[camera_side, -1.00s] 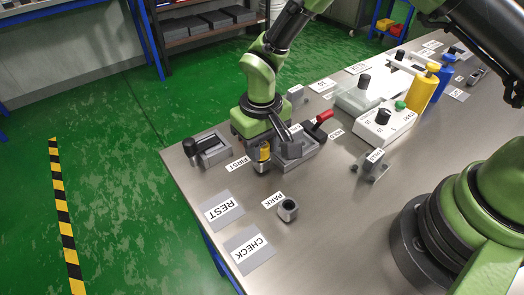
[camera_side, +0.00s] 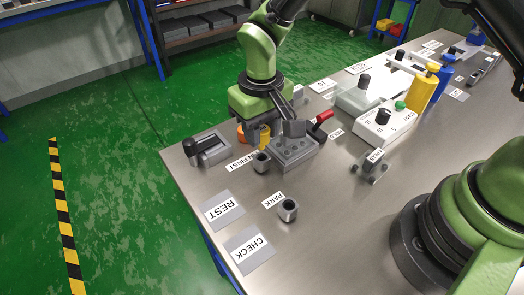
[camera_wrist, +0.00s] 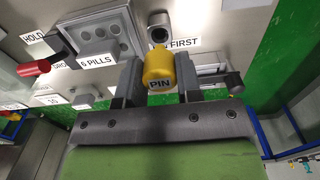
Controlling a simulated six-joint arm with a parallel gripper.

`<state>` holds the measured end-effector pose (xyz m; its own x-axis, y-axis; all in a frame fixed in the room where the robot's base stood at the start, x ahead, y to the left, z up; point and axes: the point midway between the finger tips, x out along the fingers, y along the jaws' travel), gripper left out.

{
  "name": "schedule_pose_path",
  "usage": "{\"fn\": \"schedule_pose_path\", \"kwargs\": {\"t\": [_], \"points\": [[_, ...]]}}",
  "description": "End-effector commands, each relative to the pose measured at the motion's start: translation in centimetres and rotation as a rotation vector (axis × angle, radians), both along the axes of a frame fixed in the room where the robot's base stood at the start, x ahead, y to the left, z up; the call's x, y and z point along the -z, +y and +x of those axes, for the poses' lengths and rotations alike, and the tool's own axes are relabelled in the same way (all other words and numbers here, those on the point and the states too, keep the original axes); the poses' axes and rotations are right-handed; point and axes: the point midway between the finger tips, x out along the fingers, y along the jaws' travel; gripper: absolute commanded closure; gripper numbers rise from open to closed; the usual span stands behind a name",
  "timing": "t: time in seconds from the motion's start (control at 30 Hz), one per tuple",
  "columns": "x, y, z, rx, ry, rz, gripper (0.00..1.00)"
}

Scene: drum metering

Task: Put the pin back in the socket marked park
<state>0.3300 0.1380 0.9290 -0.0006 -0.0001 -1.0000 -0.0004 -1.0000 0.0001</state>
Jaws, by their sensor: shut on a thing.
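The yellow pin (camera_wrist: 158,66), lettered PIN, is between the two fingers of my gripper (camera_wrist: 158,82) in the wrist view. My gripper (camera_side: 254,134) is shut on it. In the side view the pin's yellow body (camera_side: 264,137) shows in part beneath my gripper, behind and above the socket marked FIRST (camera_side: 261,162). That socket shows an open dark hole, and it also shows in the wrist view (camera_wrist: 158,24). The socket marked PARK (camera_side: 288,210) stands nearer the camera, with an open hole and its label (camera_side: 273,200) beside it. The pin's lower end is hidden.
A grey block with round holes (camera_side: 293,152) and a red-handled lever (camera_side: 322,121) stand right of my gripper. A black-knobbed fixture (camera_side: 207,149) is at left. REST (camera_side: 222,210) and CHECK (camera_side: 249,248) plates lie near the edge.

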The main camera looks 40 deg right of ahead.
Motion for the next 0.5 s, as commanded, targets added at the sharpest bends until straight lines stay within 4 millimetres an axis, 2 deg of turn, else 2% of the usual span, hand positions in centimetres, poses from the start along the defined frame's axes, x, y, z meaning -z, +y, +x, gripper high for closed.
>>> {"fn": "schedule_pose_path", "kwargs": {"t": [0.5], "points": [[-1.4, 0.0, 0.0, -0.002, -0.001, 0.0, 1.0]]}}
